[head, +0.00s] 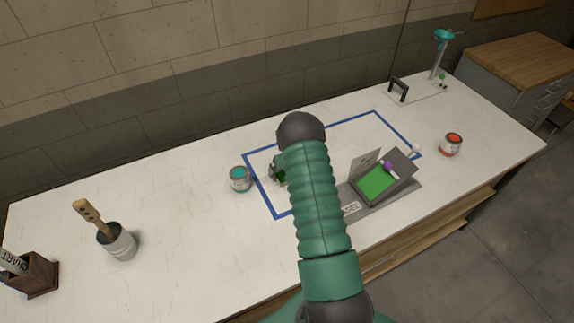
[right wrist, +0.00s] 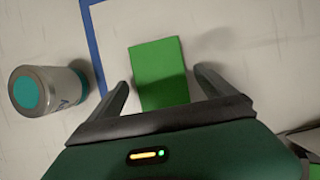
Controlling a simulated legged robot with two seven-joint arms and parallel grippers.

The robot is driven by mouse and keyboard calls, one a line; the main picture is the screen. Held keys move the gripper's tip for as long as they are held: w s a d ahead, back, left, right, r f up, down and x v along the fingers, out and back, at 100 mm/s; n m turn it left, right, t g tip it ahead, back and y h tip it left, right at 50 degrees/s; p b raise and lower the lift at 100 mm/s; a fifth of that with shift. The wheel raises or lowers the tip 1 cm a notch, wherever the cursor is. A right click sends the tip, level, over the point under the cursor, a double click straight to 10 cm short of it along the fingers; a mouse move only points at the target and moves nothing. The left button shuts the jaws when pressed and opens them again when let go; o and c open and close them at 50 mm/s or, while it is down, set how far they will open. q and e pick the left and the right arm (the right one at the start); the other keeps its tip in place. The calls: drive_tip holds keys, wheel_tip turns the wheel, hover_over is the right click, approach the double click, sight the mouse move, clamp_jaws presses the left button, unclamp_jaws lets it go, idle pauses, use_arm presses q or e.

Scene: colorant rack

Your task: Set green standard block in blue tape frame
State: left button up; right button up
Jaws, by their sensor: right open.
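The green standard block (right wrist: 160,75) lies on the white surface in the right wrist view, just right of a blue tape line (right wrist: 92,42). In the head view only a small green part of the block (head: 282,178) shows beside my arm, inside the left end of the blue tape frame (head: 261,188). My right gripper (right wrist: 163,84) is open, with one finger on either side of the block's near part and gaps showing. It also shows in the head view (head: 275,173), partly hidden by my arm. My left gripper is not in view.
A teal paint can (head: 240,184) stands just left of the frame. A grey hinged case (head: 408,165) with a green panel (head: 377,183) and purple ball (head: 387,165) is at the frame's right front. A red can (head: 451,146) stands farther right.

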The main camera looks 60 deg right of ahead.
drive_tip(key=v, duration=1)
drive_tip(key=shift+s+a+r+b, duration=0.2)
drive_tip(key=shift+a+r+b, duration=0.05)
drive_tip(key=shift+r+b, duration=0.05)
drive_tip(key=shift+d+f, duration=0.1)
drive_tip(key=shift+d, duration=0.1)
